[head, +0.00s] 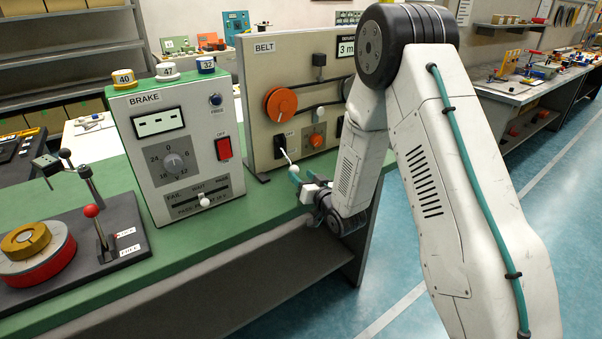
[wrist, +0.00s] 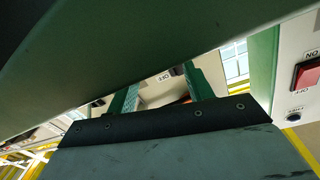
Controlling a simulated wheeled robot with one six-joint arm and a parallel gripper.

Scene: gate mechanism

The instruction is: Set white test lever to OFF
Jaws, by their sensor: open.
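The white test lever (head: 285,155) sticks out of a black plate (head: 281,143) low on the left of the BELT panel (head: 262,85). Its shaft slants down toward the front right. My gripper (head: 297,177) is at the lever's lower end, in front of the panel; I cannot tell whether it touches the lever. In the wrist view the two green fingers of my gripper (wrist: 162,90) stand apart, with nothing clearly seen held between them. A small OFF label (wrist: 163,76) shows between the fingers. The lever itself cannot be made out there.
The BRAKE box (head: 180,140) stands left of the panel, with a red switch (head: 223,148), which also shows in the wrist view (wrist: 308,73). A red-knobbed lever stand (head: 100,235) is farther left. The green bench (head: 190,240) has a bare front strip.

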